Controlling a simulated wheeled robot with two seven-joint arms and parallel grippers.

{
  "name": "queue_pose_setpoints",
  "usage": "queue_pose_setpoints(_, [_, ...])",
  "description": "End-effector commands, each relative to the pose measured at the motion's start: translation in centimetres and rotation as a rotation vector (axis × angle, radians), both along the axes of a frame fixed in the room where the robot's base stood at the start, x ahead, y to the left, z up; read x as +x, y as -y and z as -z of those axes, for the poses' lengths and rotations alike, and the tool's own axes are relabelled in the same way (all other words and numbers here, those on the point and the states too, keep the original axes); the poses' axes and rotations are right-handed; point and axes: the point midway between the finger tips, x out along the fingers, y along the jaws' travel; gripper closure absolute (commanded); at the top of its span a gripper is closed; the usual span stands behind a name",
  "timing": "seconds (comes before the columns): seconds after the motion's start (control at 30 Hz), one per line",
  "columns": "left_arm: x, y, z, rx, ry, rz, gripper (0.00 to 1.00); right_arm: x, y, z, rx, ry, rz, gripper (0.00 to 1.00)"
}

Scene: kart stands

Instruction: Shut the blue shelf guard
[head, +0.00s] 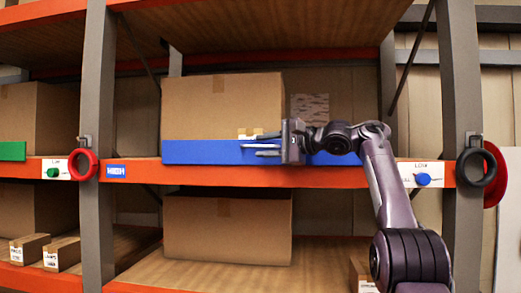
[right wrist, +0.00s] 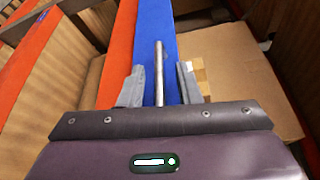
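The blue shelf guard (head: 200,152) is a long flat panel along the front of the middle shelf, above the orange beam. It covers the lower front of a cardboard box. It also shows in the right wrist view (right wrist: 157,20). A thin metal bar (right wrist: 158,70) lies in front of the blue panel. My right gripper (head: 262,145) is in front of the guard, fingers pointing left. In the right wrist view its fingers are apart, one on each side of the bar, with gaps to it. The gripper and arm hide part of the guard's right portion. My left gripper is not in view.
A large cardboard box (head: 220,100) stands behind the guard. A blue knob (head: 423,179) is on the beam's right plate. A red ring (head: 83,165) and a black ring (head: 490,167) hang at the posts. A green guard (head: 12,151) is at far left.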

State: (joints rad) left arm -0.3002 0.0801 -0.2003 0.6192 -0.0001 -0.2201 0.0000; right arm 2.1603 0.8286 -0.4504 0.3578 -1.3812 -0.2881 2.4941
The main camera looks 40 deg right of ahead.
Motion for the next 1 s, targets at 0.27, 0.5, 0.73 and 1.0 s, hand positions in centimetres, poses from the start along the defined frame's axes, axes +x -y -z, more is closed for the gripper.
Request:
queue_pose_setpoints(0.27, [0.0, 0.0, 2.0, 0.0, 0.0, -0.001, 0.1, -4.0, 1.3, -0.2, 0.0, 0.0, -0.004, 0.69])
queue_pose_setpoints(0.5, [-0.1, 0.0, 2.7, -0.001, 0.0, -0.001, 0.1, -5.2, 1.8, -0.3, 0.001, 0.0, -0.001, 0.69])
queue_pose_setpoints(0.73, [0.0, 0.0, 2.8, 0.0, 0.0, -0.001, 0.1, -5.6, 2.0, -0.4, 0.001, 0.0, 0.001, 0.69])
queue_pose_setpoints(1.0, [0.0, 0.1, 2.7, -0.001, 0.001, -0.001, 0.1, -5.6, 2.0, -0.4, 0.001, 0.0, 0.001, 0.69])
